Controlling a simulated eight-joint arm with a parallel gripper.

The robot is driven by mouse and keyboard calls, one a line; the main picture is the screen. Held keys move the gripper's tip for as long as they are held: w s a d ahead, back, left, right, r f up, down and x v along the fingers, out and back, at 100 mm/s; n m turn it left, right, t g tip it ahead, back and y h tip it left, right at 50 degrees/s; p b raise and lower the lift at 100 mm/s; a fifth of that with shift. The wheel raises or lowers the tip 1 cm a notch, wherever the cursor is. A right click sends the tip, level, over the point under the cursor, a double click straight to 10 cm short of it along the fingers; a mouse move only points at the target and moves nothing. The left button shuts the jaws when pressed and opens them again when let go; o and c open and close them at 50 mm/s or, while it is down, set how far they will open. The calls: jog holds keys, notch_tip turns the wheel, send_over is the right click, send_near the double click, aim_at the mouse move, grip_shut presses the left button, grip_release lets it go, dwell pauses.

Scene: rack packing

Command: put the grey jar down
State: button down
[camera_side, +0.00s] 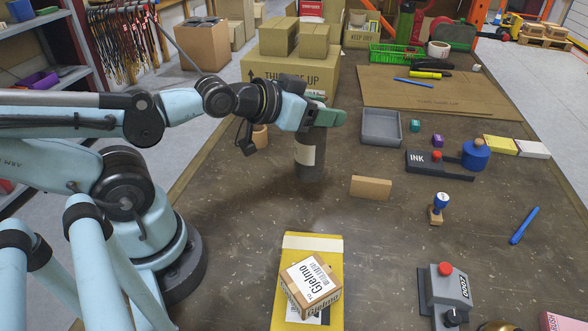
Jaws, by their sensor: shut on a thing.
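The grey jar (310,169) is a dark grey cylinder with a pale label band. It is upright at the table's middle left, below my gripper (318,122). My gripper is shut on the jar's upper part, its green fingers reaching over to the right. The jar's top is hidden by the gripper. The jar's base appears close to the table top (235,215); I cannot tell whether it touches.
A tan block (371,187) stands just right of the jar. A grey tray (381,127) lies behind it. A tan cup (260,137) is left of the jar. A parcel (310,285) lies on a yellow envelope (334,246) in front. Bare table lies between jar and envelope.

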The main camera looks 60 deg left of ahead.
notch_tip(320, 180, up, 5)
jog(key=shift+f, duration=0.1)
jog(key=shift+s+a+f+n+y, duration=0.1)
jog(key=shift+a+f+n+y, duration=0.2)
jog(key=shift+f, duration=0.3)
jog(key=shift+s+a+f+n+y, duration=0.1)
jog(key=shift+a+f+n+y, duration=0.15)
jog(key=shift+f, duration=0.35)
jog(key=s+a+f+n+g+y, duration=0.3)
jog(key=s+a+f+n+y, duration=0.1)
jog(key=s+a+n+y, duration=0.3)
jog(key=s+a+r+n+g+y, duration=0.65)
jog(key=s+a+n+g, duration=0.25)
jog(key=n+g, duration=0.25)
notch_tip(320, 180, down, 12)
jog(key=h, duration=0.1)
jog(key=shift+s+r+m, duration=0.15)
jog(key=shift+s+m, duration=0.1)
jog(key=shift+m, duration=0.05)
